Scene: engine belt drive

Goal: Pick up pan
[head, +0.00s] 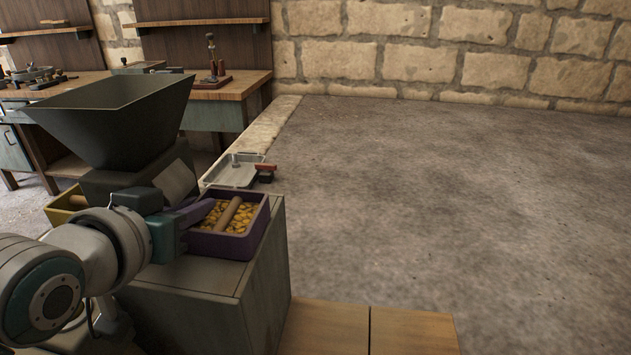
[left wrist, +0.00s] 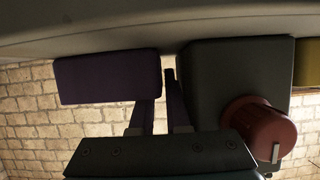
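A purple open box-like pan (head: 235,240) sits on top of the grey cabinet, filled with yellow-orange pieces and a brown wooden roller-like bar. It also shows in the left wrist view (left wrist: 105,80). My left gripper (head: 196,212) reaches in from the left at the pan's near left side. In the left wrist view its two dark fingers (left wrist: 160,105) stand apart with a narrow gap. My right gripper is not in view.
A grey hopper machine (head: 125,120) stands directly behind my left arm. A metal tray (head: 233,173) with a red-handled tool (head: 265,172) lies behind the pan. A red knob (left wrist: 260,130) is close in the left wrist view. Open floor lies to the right.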

